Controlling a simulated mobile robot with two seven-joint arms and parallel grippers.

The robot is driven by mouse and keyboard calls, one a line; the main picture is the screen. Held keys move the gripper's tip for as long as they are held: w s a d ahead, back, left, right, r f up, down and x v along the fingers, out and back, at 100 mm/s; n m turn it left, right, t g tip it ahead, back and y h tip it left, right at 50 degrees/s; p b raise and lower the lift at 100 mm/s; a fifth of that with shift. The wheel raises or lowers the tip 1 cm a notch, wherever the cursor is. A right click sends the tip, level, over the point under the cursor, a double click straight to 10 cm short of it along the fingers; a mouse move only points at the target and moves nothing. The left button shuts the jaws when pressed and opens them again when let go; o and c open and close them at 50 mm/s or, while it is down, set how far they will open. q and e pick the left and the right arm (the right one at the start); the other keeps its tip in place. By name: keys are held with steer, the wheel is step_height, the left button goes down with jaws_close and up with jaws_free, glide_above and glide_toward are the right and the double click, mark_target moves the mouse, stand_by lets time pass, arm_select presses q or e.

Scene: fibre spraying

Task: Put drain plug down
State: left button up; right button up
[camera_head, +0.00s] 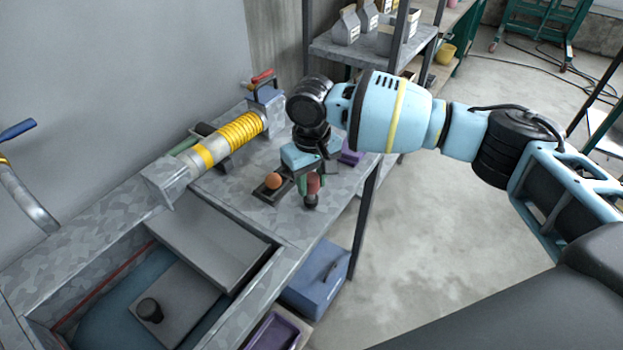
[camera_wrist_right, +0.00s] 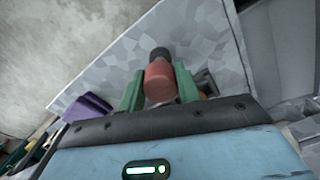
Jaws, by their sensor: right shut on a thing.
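My right gripper (camera_head: 310,181) reaches down over the right part of the camouflage-patterned workbench (camera_head: 340,188). Its green fingers are shut on the drain plug (camera_head: 314,184), a reddish cylinder with a dark end pointing down. In the right wrist view the plug (camera_wrist_right: 159,82) sits between the two fingers (camera_wrist_right: 158,88), its dark end toward the patterned bench top (camera_wrist_right: 205,45). I cannot tell whether the plug touches the bench. My left gripper is not in view.
A yellow-coiled cylinder (camera_head: 235,134) lies at the back. A sink with grey panels (camera_head: 207,240) and a black knob (camera_head: 149,310) is at front left.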

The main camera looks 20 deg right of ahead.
steer(key=o, duration=1)
steer(key=shift+f, duration=0.1)
step_height(320, 180, up, 12)
steer(key=shift+p, duration=0.45)
